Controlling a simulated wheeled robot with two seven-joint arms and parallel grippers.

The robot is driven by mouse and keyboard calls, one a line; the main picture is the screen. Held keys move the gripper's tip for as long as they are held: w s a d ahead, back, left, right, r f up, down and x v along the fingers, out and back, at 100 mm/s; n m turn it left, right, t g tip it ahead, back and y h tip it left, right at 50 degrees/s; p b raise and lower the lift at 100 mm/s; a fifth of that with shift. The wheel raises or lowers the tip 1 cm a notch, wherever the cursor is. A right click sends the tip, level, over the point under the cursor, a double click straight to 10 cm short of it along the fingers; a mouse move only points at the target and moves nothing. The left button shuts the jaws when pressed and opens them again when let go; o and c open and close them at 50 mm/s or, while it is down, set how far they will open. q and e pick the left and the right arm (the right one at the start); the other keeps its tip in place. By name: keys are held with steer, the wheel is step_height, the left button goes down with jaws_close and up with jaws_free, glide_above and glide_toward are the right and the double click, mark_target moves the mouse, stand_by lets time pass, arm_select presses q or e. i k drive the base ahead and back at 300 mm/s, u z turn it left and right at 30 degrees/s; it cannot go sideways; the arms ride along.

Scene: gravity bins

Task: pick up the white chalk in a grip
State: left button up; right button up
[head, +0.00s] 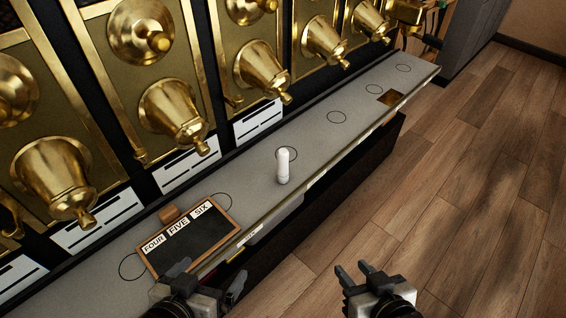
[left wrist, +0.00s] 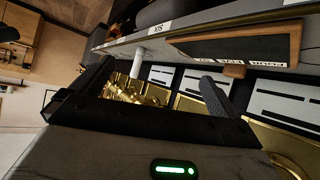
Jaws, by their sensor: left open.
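A wood-framed slate (head: 200,238) with the cards FOUR, FIVE and SIX lies on the ledge left of the chalk. Brass dispensers (head: 173,107) line the wall behind. Wooden floor (head: 470,190) lies clear at right.

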mark_target(282, 154)
steer(key=z, duration=0.55)
steer(key=k, duration=0.65)
steer(key=z, duration=0.3)
steer(key=i, duration=1.15)
steer(key=u, duration=0.85)
